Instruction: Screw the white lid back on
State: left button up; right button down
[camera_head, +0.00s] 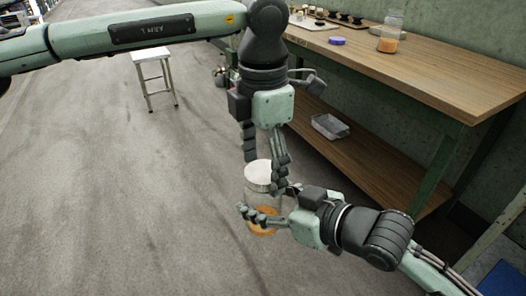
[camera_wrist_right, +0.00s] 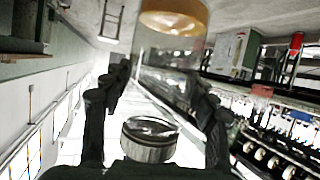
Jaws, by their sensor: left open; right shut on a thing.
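A clear jar (camera_head: 262,200) with orange contents is held in the air at the lower middle of the head view. My right gripper (camera_head: 261,207) is shut around the jar's side. The jar also shows in the right wrist view (camera_wrist_right: 168,65), between the dark fingers. The white lid (camera_head: 261,172) is at the top of the jar; I cannot tell whether it is threaded on. My left gripper (camera_head: 265,162) points down from above, open, its fingers on either side of the lid. Whether they touch it is unclear.
A wooden bench (camera_head: 455,75) runs along the right, with a purple lid (camera_head: 337,41) and another jar with orange contents (camera_head: 388,40) on it. A clear tray (camera_head: 330,126) lies on its lower shelf. A white stool (camera_head: 152,75) stands behind. The floor at left is clear.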

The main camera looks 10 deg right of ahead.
pick_arm(q)
jog(key=shift+c, duration=0.3)
jog(key=c, duration=1.2)
jog(key=o, duration=1.4)
jog(key=shift+r, duration=0.1)
notch_tip(320, 180, up, 12)
jog(key=shift+f, duration=0.1)
